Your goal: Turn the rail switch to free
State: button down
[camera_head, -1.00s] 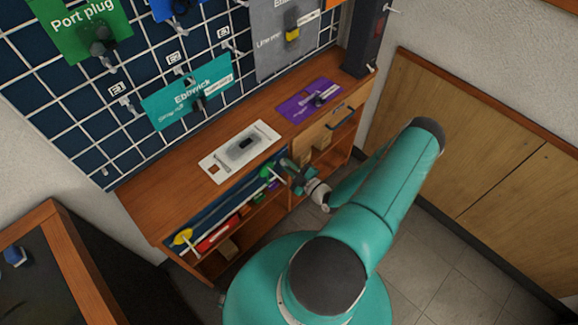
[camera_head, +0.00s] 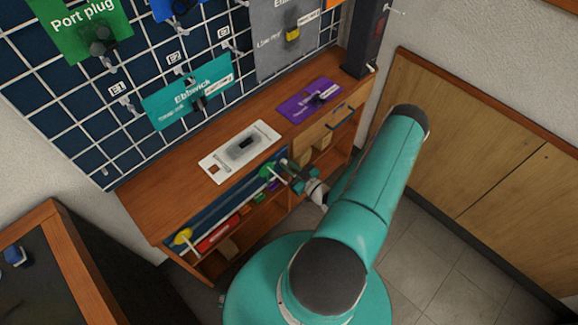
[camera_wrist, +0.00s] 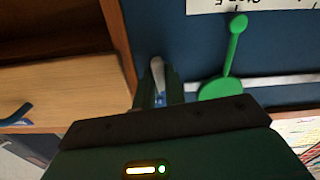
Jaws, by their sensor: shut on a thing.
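My gripper (camera_wrist: 157,92) is shut on a pale, narrow lever-like piece (camera_wrist: 157,66), whose rounded tip shows beyond the fingers. A small bit of blue shows between the fingers, and the rest of the piece is hidden. I cannot tell for sure that this piece is the rail switch. A white rail (camera_wrist: 290,80) runs across the dark blue panel to the right of the fingers. A green round part with a stem (camera_wrist: 222,88) sits at the rail, right of my gripper. In the head view, my gripper (camera_head: 286,172) is at the bench front beside the green part (camera_head: 266,171).
A yellow round part (camera_head: 183,236) is at the rail's far left end. The bench top (camera_head: 160,202) holds a white plate (camera_head: 222,163) and a purple card (camera_head: 298,105). A wooden drawer (camera_wrist: 60,92) with a blue handle is left of my gripper. Open shelves lie below.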

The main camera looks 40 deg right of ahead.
jog(key=m, duration=1)
jog(key=shift+m, duration=0.3)
dwell(0.4)
jog(key=c, duration=1.5)
grip_release()
jog(key=shift+o, duration=0.2)
jog(key=shift+s, duration=0.15)
jog(key=s, duration=1.3)
jog(key=shift+s+d, duration=0.15)
jog(key=shift+s, duration=0.15)
